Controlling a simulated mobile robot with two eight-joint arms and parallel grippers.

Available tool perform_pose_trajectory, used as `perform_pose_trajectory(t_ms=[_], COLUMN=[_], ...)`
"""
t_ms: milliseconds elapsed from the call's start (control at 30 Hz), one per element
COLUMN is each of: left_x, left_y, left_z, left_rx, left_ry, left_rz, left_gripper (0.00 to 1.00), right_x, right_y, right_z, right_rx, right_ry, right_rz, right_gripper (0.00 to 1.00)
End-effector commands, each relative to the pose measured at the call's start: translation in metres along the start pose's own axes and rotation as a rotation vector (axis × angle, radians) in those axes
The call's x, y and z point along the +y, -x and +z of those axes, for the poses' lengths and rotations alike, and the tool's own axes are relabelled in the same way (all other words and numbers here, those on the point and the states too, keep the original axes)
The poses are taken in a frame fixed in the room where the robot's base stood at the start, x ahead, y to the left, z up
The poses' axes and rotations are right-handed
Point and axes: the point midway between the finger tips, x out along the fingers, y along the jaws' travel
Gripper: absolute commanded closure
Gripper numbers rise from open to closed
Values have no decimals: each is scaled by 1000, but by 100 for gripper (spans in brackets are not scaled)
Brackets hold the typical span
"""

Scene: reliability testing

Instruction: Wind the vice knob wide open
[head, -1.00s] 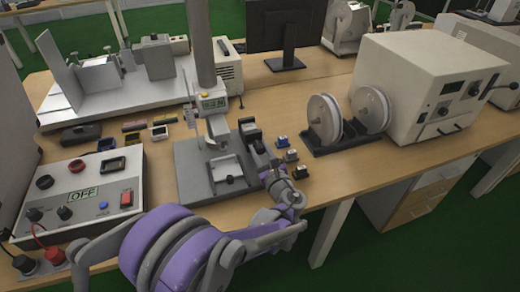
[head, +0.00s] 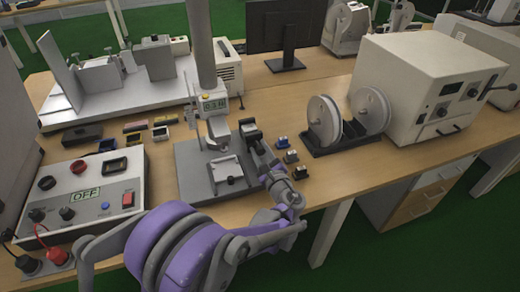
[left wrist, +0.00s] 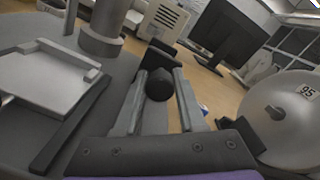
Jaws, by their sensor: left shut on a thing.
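The vice stands on a grey test-stand base (head: 190,178), with its pale flat part (head: 224,170) in the middle, under the gauge head (head: 214,103). My left gripper (head: 256,147) reaches in from the front, at the right side of the stand. In the left wrist view a dark round knob (left wrist: 159,84) sits between the two grey fingers of my left gripper (left wrist: 159,92), which is shut on it. A dark block (left wrist: 158,56) stands just behind the knob. In the head view the fingers and wrist hide the knob. My right gripper is not in view.
A control box (head: 85,195) stands at the left. A twin-reel holder (head: 335,135) and a large cream box (head: 425,85) stand at the right. A monitor (head: 285,35) stands behind.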

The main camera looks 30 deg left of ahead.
Motion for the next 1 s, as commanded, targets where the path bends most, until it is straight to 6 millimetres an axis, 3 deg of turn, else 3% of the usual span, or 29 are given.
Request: perform_pose_trajectory(t_ms=[500, 1000], left_x=[1, 2], left_y=[0, 0], left_z=[0, -1], left_rx=[13, 17], left_ry=[424, 574], left_rz=[4, 6], left_gripper=[100, 100], right_x=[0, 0], right_y=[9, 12], right_z=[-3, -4], right_rx=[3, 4], right_ry=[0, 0], right_rz=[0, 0], right_gripper=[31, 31])
